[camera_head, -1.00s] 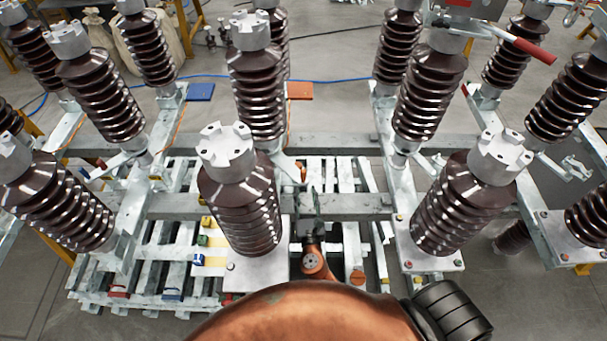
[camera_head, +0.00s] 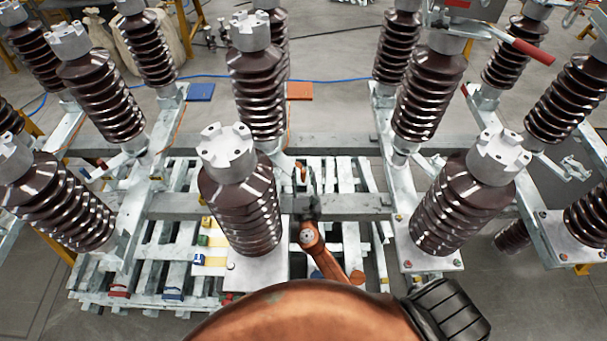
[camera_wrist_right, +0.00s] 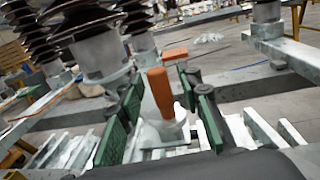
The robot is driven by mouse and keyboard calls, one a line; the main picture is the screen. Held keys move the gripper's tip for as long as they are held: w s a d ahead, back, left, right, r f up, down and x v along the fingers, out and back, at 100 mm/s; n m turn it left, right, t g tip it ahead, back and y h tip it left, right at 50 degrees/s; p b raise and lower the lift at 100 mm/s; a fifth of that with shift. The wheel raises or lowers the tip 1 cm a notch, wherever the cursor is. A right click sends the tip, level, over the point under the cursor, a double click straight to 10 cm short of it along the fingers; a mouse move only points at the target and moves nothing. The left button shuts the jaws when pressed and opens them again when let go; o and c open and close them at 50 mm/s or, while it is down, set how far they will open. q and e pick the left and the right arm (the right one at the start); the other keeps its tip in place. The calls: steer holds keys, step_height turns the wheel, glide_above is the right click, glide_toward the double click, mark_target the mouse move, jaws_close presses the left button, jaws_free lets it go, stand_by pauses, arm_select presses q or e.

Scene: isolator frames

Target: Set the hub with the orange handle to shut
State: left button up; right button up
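The orange handle (camera_wrist_right: 160,92) stands up from a grey hub (camera_wrist_right: 172,127) in the right wrist view. My right gripper (camera_wrist_right: 165,115) is open, with one green finger pad on each side of the handle. Gaps show between the handle and both pads in this view. In the head view my right gripper (camera_head: 308,192) is dark and partly blends with the frame. The hub's lower part is partly hidden. My left gripper is in neither view.
Brown ribbed insulators with metal caps (camera_head: 224,140) stand close around, one just left of my right gripper and another (camera_head: 470,190) to the right. Grey steel beams (camera_head: 350,205) cross beneath. A red-ended lever (camera_head: 534,52) is at the upper right.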

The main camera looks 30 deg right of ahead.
jaws_close()
stand_by(0.5)
steer(key=shift+s+a, duration=0.15)
steer(key=shift+a, duration=0.65)
steer(key=shift+s+a, duration=0.15)
steer(key=shift+a, duration=0.65)
steer(key=shift+o, duration=0.3)
jaws_free()
steer(key=shift+d, duration=0.1)
steer(key=v, duration=1.2)
steer(key=shift+c, duration=0.5)
